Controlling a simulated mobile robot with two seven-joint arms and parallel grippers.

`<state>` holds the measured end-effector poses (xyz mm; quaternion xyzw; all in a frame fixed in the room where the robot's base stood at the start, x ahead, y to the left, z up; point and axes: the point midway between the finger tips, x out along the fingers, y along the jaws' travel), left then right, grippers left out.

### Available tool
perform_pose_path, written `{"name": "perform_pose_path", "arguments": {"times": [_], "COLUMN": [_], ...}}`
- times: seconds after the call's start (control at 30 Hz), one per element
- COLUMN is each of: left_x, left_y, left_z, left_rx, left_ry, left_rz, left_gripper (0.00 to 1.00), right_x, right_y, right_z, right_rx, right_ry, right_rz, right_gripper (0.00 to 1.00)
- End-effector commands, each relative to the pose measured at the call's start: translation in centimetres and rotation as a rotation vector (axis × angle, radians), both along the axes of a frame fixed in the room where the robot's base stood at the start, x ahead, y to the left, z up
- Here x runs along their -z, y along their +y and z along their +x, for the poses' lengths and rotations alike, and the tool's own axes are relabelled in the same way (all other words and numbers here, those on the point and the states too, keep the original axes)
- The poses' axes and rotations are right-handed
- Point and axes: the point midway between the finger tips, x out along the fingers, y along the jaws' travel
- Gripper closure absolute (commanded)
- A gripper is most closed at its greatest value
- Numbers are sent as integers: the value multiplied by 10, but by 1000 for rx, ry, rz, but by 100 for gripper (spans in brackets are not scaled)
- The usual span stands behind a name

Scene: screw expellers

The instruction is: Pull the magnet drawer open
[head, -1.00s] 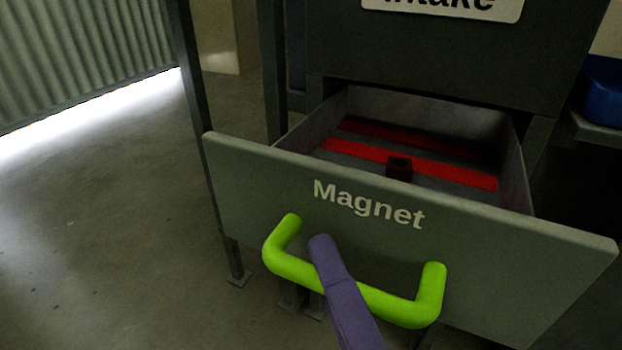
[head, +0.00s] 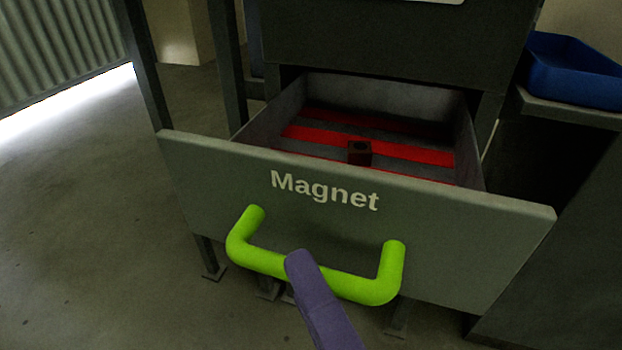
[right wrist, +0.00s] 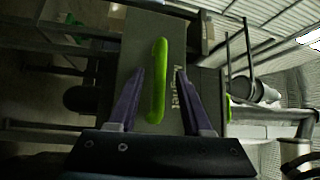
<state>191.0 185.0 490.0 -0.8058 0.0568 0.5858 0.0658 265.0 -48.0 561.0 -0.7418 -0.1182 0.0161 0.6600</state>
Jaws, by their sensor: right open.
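The magnet drawer (head: 450,232), with a grey front marked "Magnet", stands pulled out of the dark machine. Inside it are red strips (head: 410,152) and a small dark block (head: 360,152). Its bright green handle (head: 368,289) is on the front, and the handle also shows in the right wrist view (right wrist: 157,80). My right gripper (right wrist: 160,78) is open, its two purple fingers on either side of the handle with gaps. In the head view one purple finger (head: 315,290) crosses in front of the handle bar. My left gripper is not in view.
A blue bin (head: 575,72) sits on a grey ledge at the right. Dark machine legs (head: 150,80) stand left of the drawer. The concrete floor (head: 90,220) at the left is clear, with a corrugated wall (head: 50,40) behind.

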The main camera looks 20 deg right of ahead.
Motion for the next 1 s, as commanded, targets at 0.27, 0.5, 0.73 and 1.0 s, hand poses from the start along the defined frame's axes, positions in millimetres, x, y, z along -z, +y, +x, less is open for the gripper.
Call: {"name": "perform_pose_path", "arguments": {"times": [0.27,0.5,0.73,1.0], "left_x": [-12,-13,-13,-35], "left_y": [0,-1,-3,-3], "left_z": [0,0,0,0], "left_rx": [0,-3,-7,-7], "left_ry": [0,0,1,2], "left_rz": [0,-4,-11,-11], "left_gripper": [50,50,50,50], "right_x": [7,9,9,-12], "right_y": [-10,-14,-14,-9], "right_z": [-53,-68,-67,-62], "right_rx": [-3,-1,-1,-21], "right_ry": [4,-1,-1,13], "right_rz": [0,-1,0,-31], "right_gripper": [50,50,50,50]}}
